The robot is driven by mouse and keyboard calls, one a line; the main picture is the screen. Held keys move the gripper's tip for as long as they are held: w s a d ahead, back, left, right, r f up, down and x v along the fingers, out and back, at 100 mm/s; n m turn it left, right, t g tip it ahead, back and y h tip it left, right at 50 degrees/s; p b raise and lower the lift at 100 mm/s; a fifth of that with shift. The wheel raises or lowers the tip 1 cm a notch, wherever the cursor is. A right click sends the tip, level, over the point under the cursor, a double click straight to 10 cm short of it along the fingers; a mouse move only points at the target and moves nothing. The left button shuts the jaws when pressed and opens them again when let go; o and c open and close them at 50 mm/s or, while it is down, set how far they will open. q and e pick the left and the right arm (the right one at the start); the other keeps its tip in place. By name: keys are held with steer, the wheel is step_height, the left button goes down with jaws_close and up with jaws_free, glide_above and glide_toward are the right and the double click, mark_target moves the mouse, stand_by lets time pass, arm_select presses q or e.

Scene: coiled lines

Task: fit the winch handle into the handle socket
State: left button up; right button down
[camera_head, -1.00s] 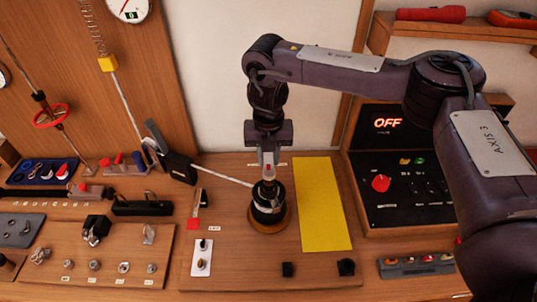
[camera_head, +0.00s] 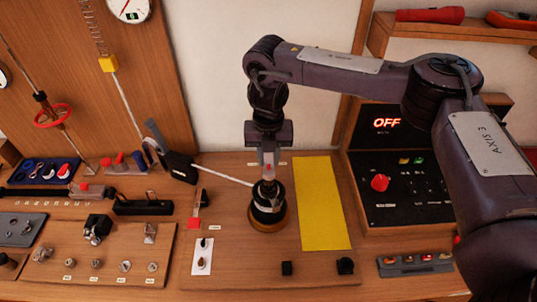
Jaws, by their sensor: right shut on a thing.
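The winch (camera_head: 268,208) is a dark drum on a round wooden base, with a white line running to it from the left. My right gripper (camera_head: 268,170) points straight down over the top of the winch. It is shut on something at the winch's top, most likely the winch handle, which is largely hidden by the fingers. The handle socket is hidden under the gripper, so I cannot tell whether the handle sits in it. My left gripper is not in view.
A yellow mat (camera_head: 322,205) lies right of the winch. A control box (camera_head: 400,170) reading OFF stands further right. A black clutch (camera_head: 180,166) and a red-tipped lever (camera_head: 194,222) are to the left. Small fittings sit on a wooden board (camera_head: 110,240).

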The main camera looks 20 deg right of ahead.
steer(key=shift+f, duration=0.25)
steer(key=shift+f+b, duration=0.8)
steer(key=shift+f, duration=0.3)
steer(key=c, duration=0.8)
jaws_free()
step_height(320, 180, up, 5)
steer(key=p, duration=0.5)
steer(key=shift+r, duration=0.1)
